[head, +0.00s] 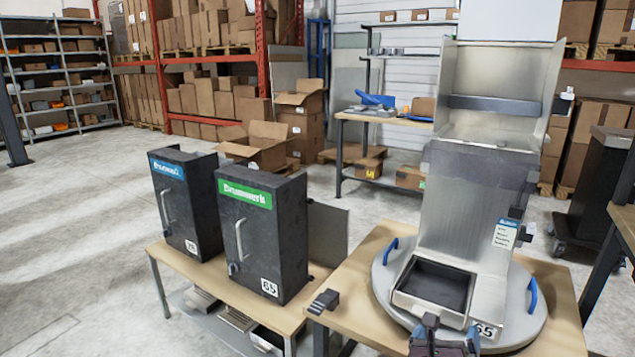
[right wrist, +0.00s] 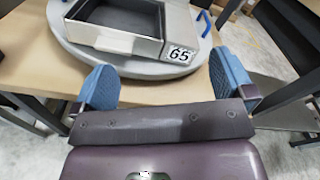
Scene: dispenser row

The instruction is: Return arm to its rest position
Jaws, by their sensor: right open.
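My right gripper (head: 452,332) shows at the bottom edge of the head view, in front of the metal dispenser (head: 463,225). In the right wrist view my right gripper (right wrist: 163,84) has its two blue-padded fingers wide apart, with nothing between them. The dispenser's dark open tray (right wrist: 118,20) lies beyond the fingers and looks apart from them. Most of my right arm is out of view. My left gripper is not in view.
The dispenser stands on a round grey turntable (head: 386,286) with blue handles, on a wooden table (head: 558,335). Two dark cabinets, one with a blue sign (head: 167,169) and one with a green sign (head: 244,192), stand on a bench to the left. Open floor (head: 70,230) lies farther left.

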